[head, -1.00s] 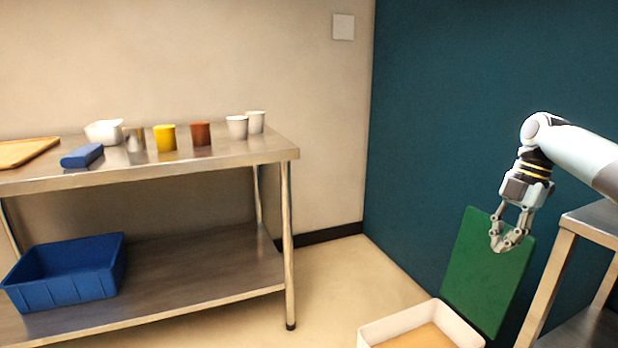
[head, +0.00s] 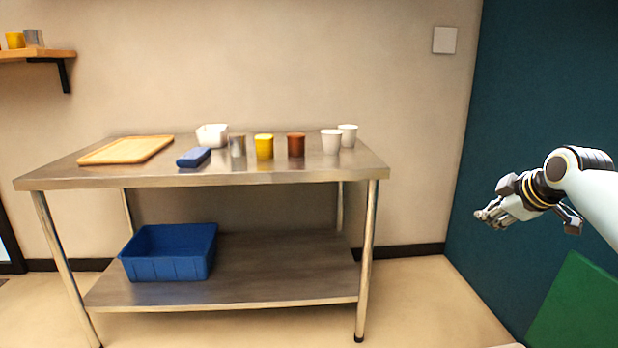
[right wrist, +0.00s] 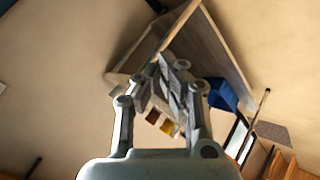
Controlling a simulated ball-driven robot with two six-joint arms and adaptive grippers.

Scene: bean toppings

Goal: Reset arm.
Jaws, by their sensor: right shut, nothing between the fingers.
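My right gripper (head: 486,215) is at the right of the head view, in front of the teal wall and pointing left. It is shut and empty, clear of the table. In the right wrist view its fingers (right wrist: 170,68) come together, with the table behind them. My left gripper is not in view.
A green panel (head: 580,310) is below my right arm. Floor right of the table is clear.

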